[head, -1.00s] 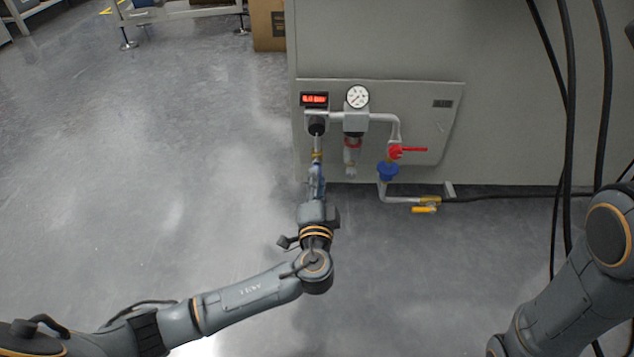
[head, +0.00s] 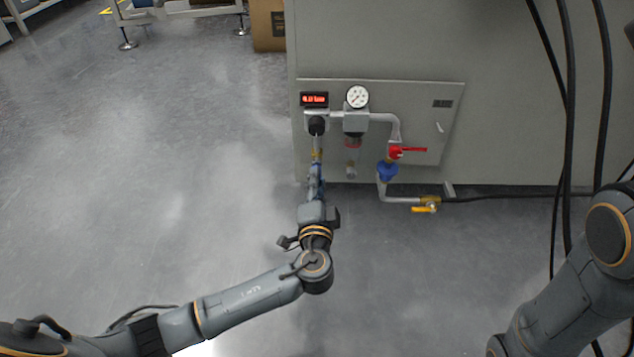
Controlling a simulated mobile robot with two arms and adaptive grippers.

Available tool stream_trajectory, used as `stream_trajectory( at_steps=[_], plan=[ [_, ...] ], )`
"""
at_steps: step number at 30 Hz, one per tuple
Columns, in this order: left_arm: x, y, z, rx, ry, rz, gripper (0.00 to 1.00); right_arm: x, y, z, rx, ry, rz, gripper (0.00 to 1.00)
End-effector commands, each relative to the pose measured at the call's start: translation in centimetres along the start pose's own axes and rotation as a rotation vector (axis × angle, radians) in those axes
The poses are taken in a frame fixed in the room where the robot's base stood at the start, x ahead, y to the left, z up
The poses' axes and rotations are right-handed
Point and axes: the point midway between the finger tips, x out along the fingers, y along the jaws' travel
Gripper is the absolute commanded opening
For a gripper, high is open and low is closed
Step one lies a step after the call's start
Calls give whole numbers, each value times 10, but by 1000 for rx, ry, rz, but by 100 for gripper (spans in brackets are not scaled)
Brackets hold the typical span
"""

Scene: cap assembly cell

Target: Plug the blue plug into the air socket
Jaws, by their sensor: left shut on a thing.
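My left gripper (head: 316,188) is at the front of the panel, below the left end of the pipework. It is shut on the blue plug (head: 316,171), of which only a small blue part shows; the fingers and wrist hide the rest. Just above the plug is a brass fitting (head: 317,155) on a thin grey pipe that runs down from a black knob (head: 316,125). This fitting looks like the air socket. The plug is in line with it, but I cannot tell whether they are joined. My right arm shows at the right; its gripper is out of view.
The grey cabinet has a panel with a red display (head: 314,99), a round gauge (head: 357,96), a red-handled valve (head: 396,152) and a blue fitting (head: 387,171). A yellow-handled valve (head: 426,206) sits below. Black cables (head: 568,120) hang at right. Floor at left is clear.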

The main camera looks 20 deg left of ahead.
Motion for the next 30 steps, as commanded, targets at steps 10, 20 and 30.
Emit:
stream_trajectory(
  at_steps=[10, 20, 30],
  plan=[
    [0, 0, 0, 0, 0, 1, 0, 0, 0, 0, 0, 0, 0, 40],
    [6, 0, 0, -1, -1, 1, 0, -2, 0, -1, 1, 0, 0, 40],
    [10, 0, 0, 0, 0, 1, 45, -2, 0, -1, 1, 0, 0, 40]
  ],
)
